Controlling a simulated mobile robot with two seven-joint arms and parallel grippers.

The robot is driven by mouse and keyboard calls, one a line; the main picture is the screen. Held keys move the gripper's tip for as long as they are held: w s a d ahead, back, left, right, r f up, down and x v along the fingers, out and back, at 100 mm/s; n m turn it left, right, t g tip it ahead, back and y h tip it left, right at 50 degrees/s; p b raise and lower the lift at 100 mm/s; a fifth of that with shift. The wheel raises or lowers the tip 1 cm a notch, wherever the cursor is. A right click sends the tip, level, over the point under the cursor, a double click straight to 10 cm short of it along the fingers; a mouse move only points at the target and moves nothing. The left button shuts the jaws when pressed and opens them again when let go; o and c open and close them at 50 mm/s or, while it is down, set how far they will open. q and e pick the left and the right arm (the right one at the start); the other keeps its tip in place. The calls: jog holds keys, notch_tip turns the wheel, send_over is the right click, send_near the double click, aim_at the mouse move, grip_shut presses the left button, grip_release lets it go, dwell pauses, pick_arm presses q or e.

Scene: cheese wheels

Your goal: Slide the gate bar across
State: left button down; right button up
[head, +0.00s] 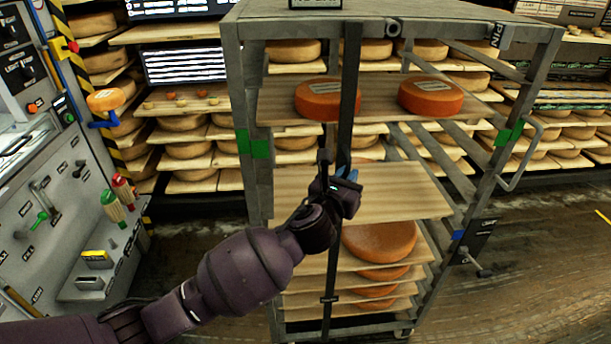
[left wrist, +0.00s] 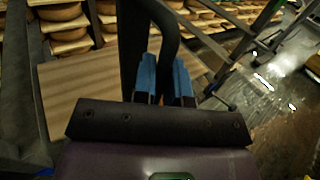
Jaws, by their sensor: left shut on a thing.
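The gate bar (head: 349,95) is a dark upright strip across the front of the grey metal rack (head: 255,180), left of the middle of its opening. My left gripper (head: 345,176) is at the bar, about halfway up the rack. In the left wrist view, its blue fingertips (left wrist: 164,78) are shut on a dark curved handle (left wrist: 170,45) on the bar. The hand hides part of the bar in the head view. My right gripper is not in view.
Orange cheese wheels (head: 430,95) sit on the rack's upper board (head: 380,108). A larger wheel (head: 380,242) is lower down. A tool panel (head: 60,220) stands at left. Shelves of cheese line the back. Floor (head: 540,260) at right is clear.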

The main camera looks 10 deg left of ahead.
pick_arm(q)
jog(key=w+d, duration=0.3)
jog(key=d, duration=0.8)
jog(key=shift+r, duration=0.15)
jog(key=c, duration=1.2)
grip_release()
jog(key=shift+w+d, duration=0.1)
jog(key=shift+d, duration=0.05)
jog(key=shift+a, duration=0.2)
jog(key=v, duration=1)
jog(key=shift+s, duration=0.45)
